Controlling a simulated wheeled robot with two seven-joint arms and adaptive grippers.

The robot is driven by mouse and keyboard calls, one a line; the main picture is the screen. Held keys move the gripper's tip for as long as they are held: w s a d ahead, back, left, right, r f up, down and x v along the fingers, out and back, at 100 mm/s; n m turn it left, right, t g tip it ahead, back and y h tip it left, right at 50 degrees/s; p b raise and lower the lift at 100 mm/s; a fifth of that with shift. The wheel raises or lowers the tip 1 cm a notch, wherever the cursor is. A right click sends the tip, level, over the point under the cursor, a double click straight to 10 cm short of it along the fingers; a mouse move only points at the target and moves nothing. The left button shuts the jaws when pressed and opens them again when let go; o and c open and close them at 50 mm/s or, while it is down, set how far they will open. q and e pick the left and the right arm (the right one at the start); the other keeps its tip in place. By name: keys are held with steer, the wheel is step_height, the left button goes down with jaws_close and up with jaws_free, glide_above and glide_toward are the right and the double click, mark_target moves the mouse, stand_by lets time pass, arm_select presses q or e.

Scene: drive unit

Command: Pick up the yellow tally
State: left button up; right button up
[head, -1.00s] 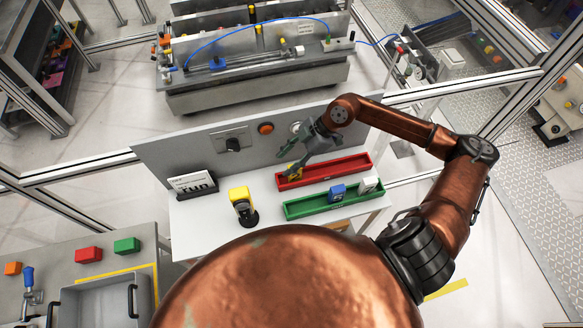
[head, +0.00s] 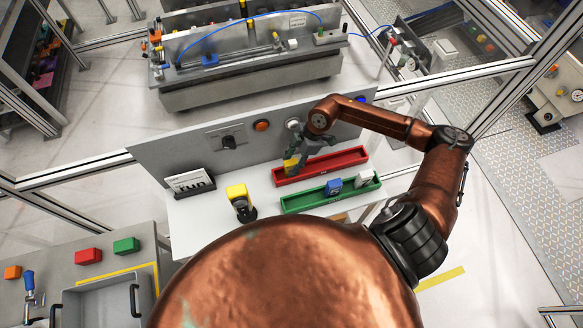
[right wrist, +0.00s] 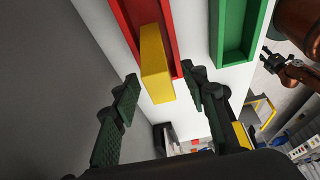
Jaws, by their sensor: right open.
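The yellow tally (head: 291,166) stands in the left end of the red tray (head: 335,167). In the right wrist view the tally (right wrist: 156,62) is upright, in the end of the red tray (right wrist: 122,14). My right gripper (head: 303,156) is just above and behind it in the head view. In the right wrist view my right gripper (right wrist: 160,76) is open, one finger on each side of the tally, with gaps between. My left gripper (right wrist: 272,57) seems to show small at the right edge of that view; its jaws are too small to read.
A green tray (head: 310,202) with a blue tally (head: 334,186) and a white tally (head: 363,179) lies in front of the red tray. A yellow-and-black device (head: 241,202) and a small sign (head: 189,182) stand left. A grey panel with knobs (head: 190,152) rises behind.

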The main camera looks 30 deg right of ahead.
steer(key=shift+c, duration=0.5)
jaws_close()
steer(key=shift+r, duration=0.1)
steer(key=shift+w+r, duration=0.1)
steer(key=shift+r, duration=0.45)
steer(key=s+d+r, duration=0.4)
steer(key=s+r, duration=0.7)
steer(key=s, duration=0.2)
steer(key=shift+s+r, duration=0.3)
steer(key=shift+r, duration=0.05)
